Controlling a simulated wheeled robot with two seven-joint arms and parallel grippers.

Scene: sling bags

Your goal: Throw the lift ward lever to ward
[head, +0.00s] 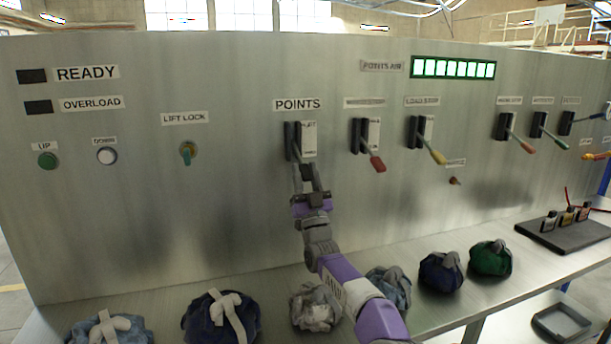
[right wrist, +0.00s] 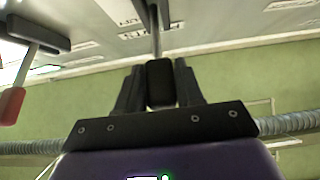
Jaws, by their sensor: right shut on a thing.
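The lever under the POINTS sign (head: 297,105) has a dark slotted base (head: 291,141) and a small white plate (head: 309,138), whose print is too small to read surely. My right gripper (head: 308,183) is at this lever, below its base, and hides most of its handle. In the right wrist view, my right gripper (right wrist: 158,90) is shut on the lever's dark grip (right wrist: 160,80), with its metal rod (right wrist: 155,38) running up to the panel. The exact tilt of the lever is hard to tell. My left gripper is not in view.
A red-handled lever (head: 377,163) and a yellow-handled lever (head: 438,156) stand to the right, with several more beyond. The lift lock key switch (head: 186,153) is to the left. Several cloth bags, including a green one (head: 491,259), line the shelf below. A dark tray (head: 572,235) lies right.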

